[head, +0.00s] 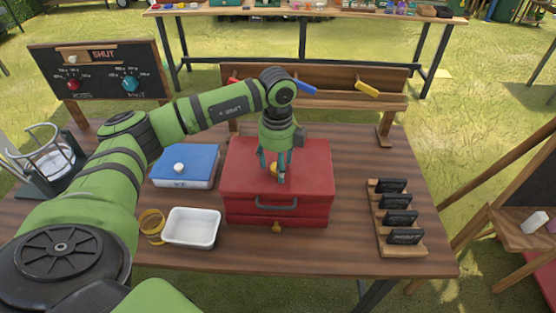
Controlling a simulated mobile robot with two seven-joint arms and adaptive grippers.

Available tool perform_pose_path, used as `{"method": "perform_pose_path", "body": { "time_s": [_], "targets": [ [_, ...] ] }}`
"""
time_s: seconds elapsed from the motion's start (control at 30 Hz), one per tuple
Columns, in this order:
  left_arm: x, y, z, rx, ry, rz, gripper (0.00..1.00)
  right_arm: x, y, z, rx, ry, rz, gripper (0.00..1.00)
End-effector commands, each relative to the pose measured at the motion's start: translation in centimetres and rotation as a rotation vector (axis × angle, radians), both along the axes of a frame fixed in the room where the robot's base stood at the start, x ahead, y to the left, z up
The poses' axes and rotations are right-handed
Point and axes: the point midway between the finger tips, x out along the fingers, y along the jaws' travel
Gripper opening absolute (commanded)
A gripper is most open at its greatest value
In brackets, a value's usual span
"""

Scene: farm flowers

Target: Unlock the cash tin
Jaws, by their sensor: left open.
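The red cash tin (315,180) stands on the wooden table with its lid down. A dark handle (276,205) is on its front, and a small brass-coloured piece (277,227) shows at the bottom of the front. My left gripper (275,175) points down over the middle of the lid with its fingers open. A small yellow-gold thing shows between or behind the fingers, partly hidden by them. I cannot tell whether the fingers touch it. My right gripper is not in view.
A blue-lidded box (197,163), a white tray (192,228) and a yellow ring (151,222) lie left of the tin. A rack (405,248) with several black blocks stands right. A dial board (98,62) and wooden shelf (340,94) stand behind.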

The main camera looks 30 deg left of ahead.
Motion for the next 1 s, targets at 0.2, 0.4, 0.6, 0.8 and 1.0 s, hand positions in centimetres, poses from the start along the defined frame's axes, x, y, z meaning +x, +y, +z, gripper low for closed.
{"method": "perform_pose_path", "body": {
  "time_s": [0.2,0.4,0.6,0.8,1.0],
  "targets": [
    [0.0,0.0,-0.1,0.0,0.0,-0.001,0.62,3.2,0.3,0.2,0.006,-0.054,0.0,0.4],
    [0.0,0.0,-0.1,-0.001,0.0,-0.001,0.06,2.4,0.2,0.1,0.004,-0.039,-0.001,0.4],
    [0.0,-0.1,-0.1,-0.001,-0.001,-0.004,0.06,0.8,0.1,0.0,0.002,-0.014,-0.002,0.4],
    [0.0,-0.1,-0.2,-0.001,-0.001,-0.044,0.06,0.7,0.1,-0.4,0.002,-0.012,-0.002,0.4],
    [0.0,-0.1,-0.4,-0.002,0.001,-0.156,0.06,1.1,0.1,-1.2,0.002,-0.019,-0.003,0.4]
  ]
}}
